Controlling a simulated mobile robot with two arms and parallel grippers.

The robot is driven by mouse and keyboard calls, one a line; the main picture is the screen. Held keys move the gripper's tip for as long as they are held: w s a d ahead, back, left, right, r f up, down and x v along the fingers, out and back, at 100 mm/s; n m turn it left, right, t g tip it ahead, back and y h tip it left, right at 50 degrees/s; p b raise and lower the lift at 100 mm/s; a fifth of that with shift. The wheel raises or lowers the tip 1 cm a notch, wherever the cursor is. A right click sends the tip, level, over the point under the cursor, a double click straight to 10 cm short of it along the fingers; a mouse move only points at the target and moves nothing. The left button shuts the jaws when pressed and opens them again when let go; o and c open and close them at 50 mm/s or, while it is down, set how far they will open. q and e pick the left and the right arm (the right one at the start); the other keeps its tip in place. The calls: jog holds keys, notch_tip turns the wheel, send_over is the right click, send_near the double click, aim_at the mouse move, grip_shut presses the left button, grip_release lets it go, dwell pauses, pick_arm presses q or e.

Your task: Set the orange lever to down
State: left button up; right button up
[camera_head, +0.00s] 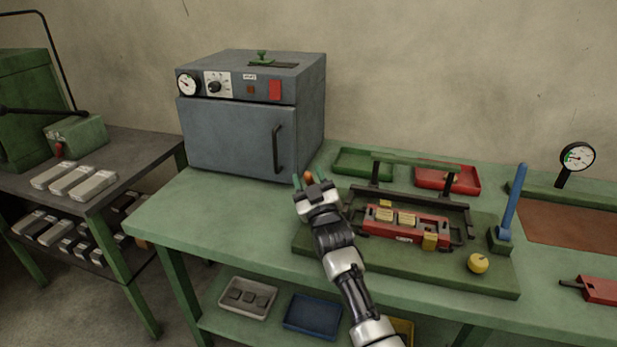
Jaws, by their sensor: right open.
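A small orange piece (308,177), which looks like the top of the orange lever, shows between the fingertips of my right gripper (308,180). The gripper hides the rest of it, so I cannot tell the lever's angle or whether the fingers touch it. My right gripper is open, over the green workbench (210,225) just in front of the grey oven's right corner. My left gripper is not in view.
The grey oven (230,130) stands behind. To the right are a green fixture board (460,283) with a red carriage (375,222), a blue lever (514,203) and a yellow knob (478,263). Green (345,168) and red (424,184) trays lie behind. The bench's left part is clear.

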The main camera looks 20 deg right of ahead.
jog(key=shift+w+r, duration=0.1)
jog(key=shift+w, duration=0.05)
grip_shut()
dwell(0.4)
